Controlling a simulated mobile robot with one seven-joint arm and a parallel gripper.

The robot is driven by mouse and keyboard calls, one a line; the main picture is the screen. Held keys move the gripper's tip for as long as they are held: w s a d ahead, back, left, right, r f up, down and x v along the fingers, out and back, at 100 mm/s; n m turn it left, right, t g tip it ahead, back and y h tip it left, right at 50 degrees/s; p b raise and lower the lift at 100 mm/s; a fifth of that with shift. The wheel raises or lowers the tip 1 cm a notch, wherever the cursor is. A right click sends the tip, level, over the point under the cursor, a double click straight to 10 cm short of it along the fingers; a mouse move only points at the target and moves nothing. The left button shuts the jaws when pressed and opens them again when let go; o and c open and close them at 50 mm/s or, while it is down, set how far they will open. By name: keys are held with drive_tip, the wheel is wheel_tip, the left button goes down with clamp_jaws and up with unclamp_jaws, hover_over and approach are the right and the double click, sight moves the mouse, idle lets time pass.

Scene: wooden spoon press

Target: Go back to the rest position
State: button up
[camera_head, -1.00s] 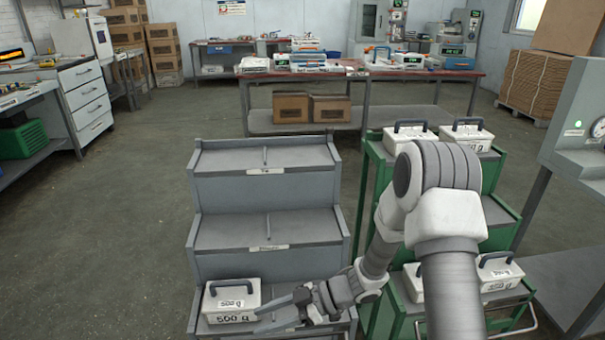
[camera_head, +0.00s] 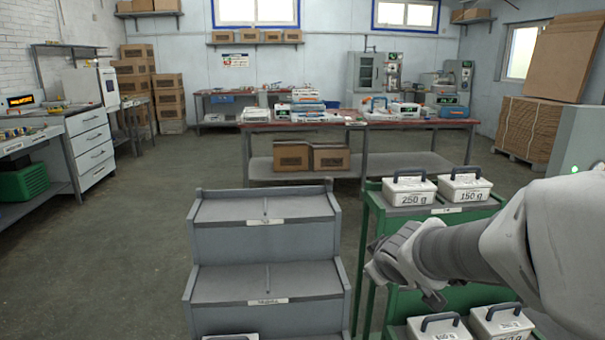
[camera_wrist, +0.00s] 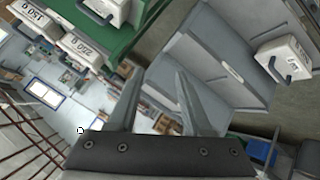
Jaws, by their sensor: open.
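My gripper (camera_wrist: 157,88) is open in the wrist view, with two grey fingers apart and nothing between them. In the head view my arm reaches in from the right, in front of the green rack (camera_head: 368,190). The end of the arm is near the rack's left side, and the fingers are hard to make out there. The grey stepped rack (camera_head: 265,240) stands to the left of my arm, its upper two steps empty. A white box (camera_head: 232,337) on its lowest step is mostly cut off by the picture's bottom edge; a white box also shows at right in the wrist view (camera_wrist: 285,57).
White boxes marked 250 g (camera_head: 409,190) and 150 g (camera_head: 464,188) stand on the green rack's top, and more (camera_head: 502,322) stand lower. A long red-topped table (camera_head: 350,122) is behind. A grey machine (camera_head: 585,140) is at the right edge. The left floor is clear.

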drive_tip(key=s+r+m+g, duration=0.2)
drive_tip(key=s+m+g, duration=0.35)
drive_tip(key=s, duration=1.75)
wheel_tip(320, 180, up, 19)
drive_tip(key=m+t+p, duration=0.1)
drive_tip(key=p, duration=1.8)
drive_tip(key=shift+a+r+y, duration=0.15)
drive_tip(key=shift+a+y, duration=0.2)
drive_tip(key=shift+y, duration=0.05)
